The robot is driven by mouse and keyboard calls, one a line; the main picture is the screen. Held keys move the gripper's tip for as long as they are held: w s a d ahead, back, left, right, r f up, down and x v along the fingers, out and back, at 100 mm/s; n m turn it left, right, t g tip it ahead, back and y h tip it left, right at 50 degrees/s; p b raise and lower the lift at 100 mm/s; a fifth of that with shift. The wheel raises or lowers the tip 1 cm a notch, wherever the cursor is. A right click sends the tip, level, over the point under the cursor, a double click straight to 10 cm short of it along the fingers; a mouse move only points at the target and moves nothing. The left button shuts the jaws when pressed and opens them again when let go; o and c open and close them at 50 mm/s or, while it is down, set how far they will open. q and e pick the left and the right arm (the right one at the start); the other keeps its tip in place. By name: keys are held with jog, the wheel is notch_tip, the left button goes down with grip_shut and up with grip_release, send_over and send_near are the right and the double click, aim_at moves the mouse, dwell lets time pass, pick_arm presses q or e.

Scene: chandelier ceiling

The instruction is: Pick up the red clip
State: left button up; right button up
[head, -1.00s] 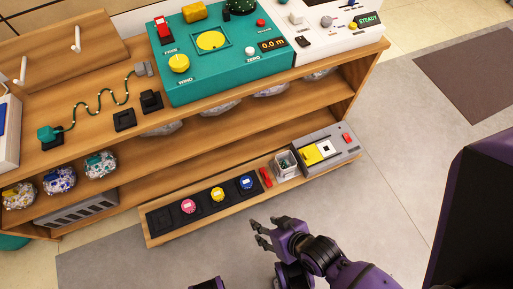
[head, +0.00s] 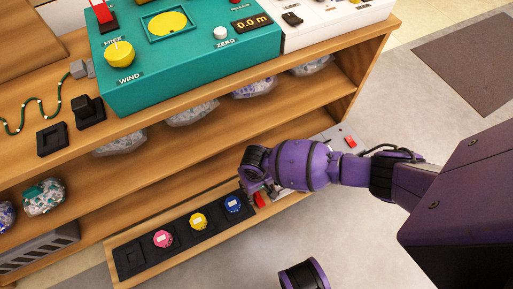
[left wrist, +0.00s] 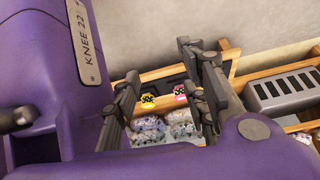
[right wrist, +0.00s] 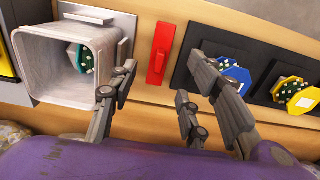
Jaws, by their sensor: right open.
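The grey bin (right wrist: 48,75) with a green dotted piece inside stands left of the clip. The black tray (head: 180,238) holds pink, yellow and blue round pieces. Shelf boards of the wooden unit (head: 200,165) rise above. The floor in front (head: 370,240) is clear.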

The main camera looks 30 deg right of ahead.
aim_at(257, 193)
notch_tip(257, 193, down, 6)
jog(key=b, duration=0.3)
jog(key=shift+s+d+r, duration=0.1)
jog(key=shift+r, duration=0.15)
jog(key=shift+f+b, duration=0.15)
jog(key=shift+b, duration=0.15)
jog(key=c, duration=0.8)
jog(key=shift+c, duration=0.6)
